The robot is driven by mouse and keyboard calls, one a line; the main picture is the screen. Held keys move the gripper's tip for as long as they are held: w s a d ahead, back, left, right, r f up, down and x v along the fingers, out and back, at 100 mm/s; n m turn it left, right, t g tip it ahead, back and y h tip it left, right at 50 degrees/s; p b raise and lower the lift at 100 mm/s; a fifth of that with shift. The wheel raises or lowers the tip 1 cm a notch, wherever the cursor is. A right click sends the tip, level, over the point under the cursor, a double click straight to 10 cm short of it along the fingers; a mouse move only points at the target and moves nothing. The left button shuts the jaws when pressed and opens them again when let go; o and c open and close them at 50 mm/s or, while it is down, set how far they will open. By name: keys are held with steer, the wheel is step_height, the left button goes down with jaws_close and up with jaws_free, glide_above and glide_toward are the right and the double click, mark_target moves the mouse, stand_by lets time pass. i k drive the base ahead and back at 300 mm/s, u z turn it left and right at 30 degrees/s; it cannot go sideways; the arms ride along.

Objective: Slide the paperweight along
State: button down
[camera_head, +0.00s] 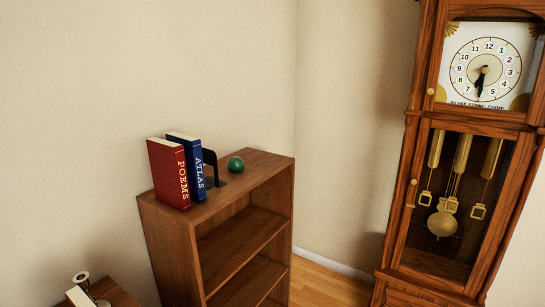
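A round green paperweight (236,165) rests on the top board of the wooden bookcase (260,162). It sits just right of a black bookend (212,168), with a small gap between them. A blue book marked ATLAS (197,168) and a red book marked POEMS (170,174) stand upright left of the bookend. My gripper is not in view.
The bookcase top has bare wood around the paperweight, with open edges at front and right. Its lower shelves (235,240) look empty. A tall clock (415,190) stands at right. Small metal and white items (82,286) show at lower left on another wooden surface.

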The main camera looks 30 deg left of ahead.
mark_target(236, 165)
steer(key=u, duration=0.3)
steer(key=i, duration=1.55)
steer(key=u, duration=1.5)
steer(key=i, duration=1.1)
steer(key=u, duration=0.55)
